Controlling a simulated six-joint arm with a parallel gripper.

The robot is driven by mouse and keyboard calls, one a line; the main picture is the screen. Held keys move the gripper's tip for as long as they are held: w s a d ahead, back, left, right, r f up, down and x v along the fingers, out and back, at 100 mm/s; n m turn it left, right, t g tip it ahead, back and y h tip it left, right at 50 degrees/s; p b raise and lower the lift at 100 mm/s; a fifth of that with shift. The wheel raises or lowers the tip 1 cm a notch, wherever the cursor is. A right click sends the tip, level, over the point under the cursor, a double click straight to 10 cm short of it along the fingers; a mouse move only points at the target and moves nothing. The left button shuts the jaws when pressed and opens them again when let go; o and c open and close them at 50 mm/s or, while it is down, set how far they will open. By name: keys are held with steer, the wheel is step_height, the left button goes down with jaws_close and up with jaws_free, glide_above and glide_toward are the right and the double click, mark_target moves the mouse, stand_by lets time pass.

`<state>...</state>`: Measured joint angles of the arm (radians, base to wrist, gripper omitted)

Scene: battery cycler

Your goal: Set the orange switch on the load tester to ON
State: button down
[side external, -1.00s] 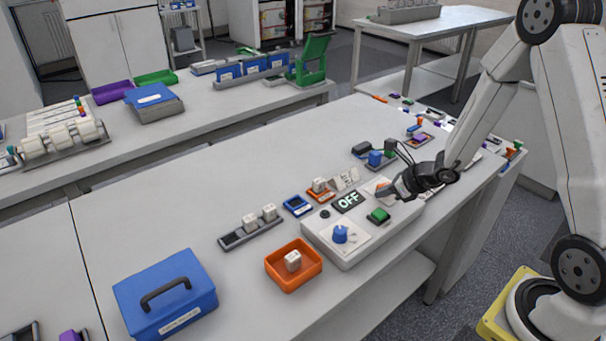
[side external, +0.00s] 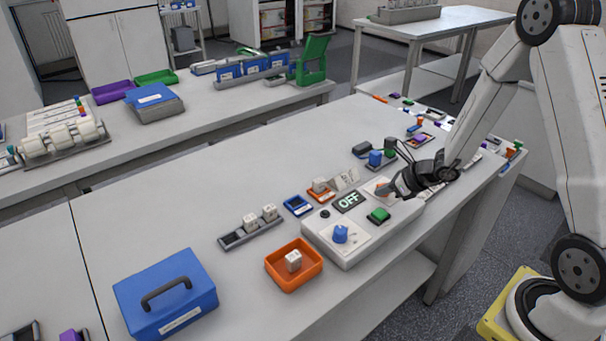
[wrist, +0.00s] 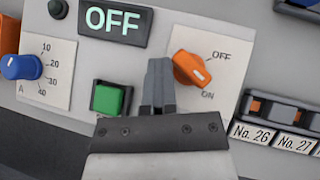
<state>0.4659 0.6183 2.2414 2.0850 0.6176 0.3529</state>
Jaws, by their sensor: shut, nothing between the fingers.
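The load tester (side external: 345,252) is a pale box near the table's front edge. Its orange switch (wrist: 192,69) is a rotary knob on a white plate, with OFF printed at its upper right and ON at its lower right. The knob's long axis runs from upper left to lower right, with its lower right end between the two labels. The dark display (wrist: 115,22) reads OFF. My gripper (wrist: 160,72) is shut and empty, its fingertips just left of the knob; I cannot tell whether they touch. In the side view my gripper (side external: 393,190) partly covers the knob.
A green button (wrist: 111,98) lies just left of my fingers, and a blue dial (wrist: 22,66) is farther left. A holder labelled No. 26 (wrist: 254,133) is at the right. An orange tray (side external: 293,280) and blue box (side external: 165,292) stand to the left on the table.

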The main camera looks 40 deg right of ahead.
steer(key=shift+w+d+h, duration=0.15)
steer(key=shift+d+h, duration=0.15)
steer(key=shift+d, duration=0.35)
steer(key=shift+r, duration=0.1)
steer(key=shift+d+r, duration=0.1)
steer(key=shift+v, duration=0.75)
steer(key=shift+a+v, duration=0.2)
steer(key=shift+v, duration=1.25)
steer(key=shift+a+v, duration=0.25)
steer(key=shift+v, duration=1.15)
steer(key=shift+s, duration=0.2)
